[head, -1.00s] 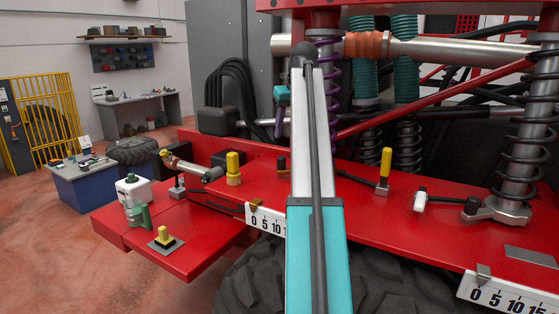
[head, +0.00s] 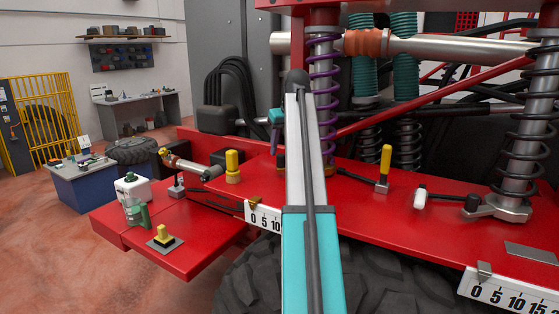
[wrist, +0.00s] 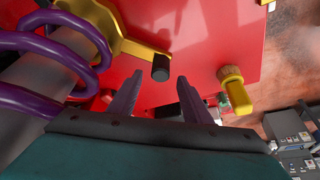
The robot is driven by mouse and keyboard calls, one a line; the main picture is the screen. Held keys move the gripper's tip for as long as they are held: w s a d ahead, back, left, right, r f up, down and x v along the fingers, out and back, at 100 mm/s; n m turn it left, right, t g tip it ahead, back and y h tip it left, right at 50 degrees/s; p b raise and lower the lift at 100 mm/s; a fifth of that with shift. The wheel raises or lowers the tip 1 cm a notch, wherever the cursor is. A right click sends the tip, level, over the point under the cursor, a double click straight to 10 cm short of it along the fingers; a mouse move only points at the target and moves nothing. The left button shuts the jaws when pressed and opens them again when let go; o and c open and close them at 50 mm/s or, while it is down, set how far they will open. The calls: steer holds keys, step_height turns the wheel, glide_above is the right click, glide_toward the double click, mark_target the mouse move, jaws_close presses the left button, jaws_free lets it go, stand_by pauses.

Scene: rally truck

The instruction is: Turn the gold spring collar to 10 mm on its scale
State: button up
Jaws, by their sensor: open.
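The gold spring collar (wrist: 92,28) sits around the shaft under the purple spring (wrist: 52,52) in the wrist view. Its gold lever ends in a black knob (wrist: 160,68). My gripper (wrist: 157,88) is open, with its two fingertips just short of the knob and to either side of it, apart from it. The gold pointer (head: 255,203) stands near 0 on the left white scale (head: 266,217), whose right part my arm covers.
A yellow-handled part with a knurled gold base (head: 233,167) stands left of my arm. A second scale (head: 512,297) has a silver pointer. The red side tray (head: 185,262) holds small items.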

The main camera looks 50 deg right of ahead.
mark_target(281, 155)
steer(key=shift+b+x, duration=1)
steer(key=shift+x, duration=1.5)
jaws_close()
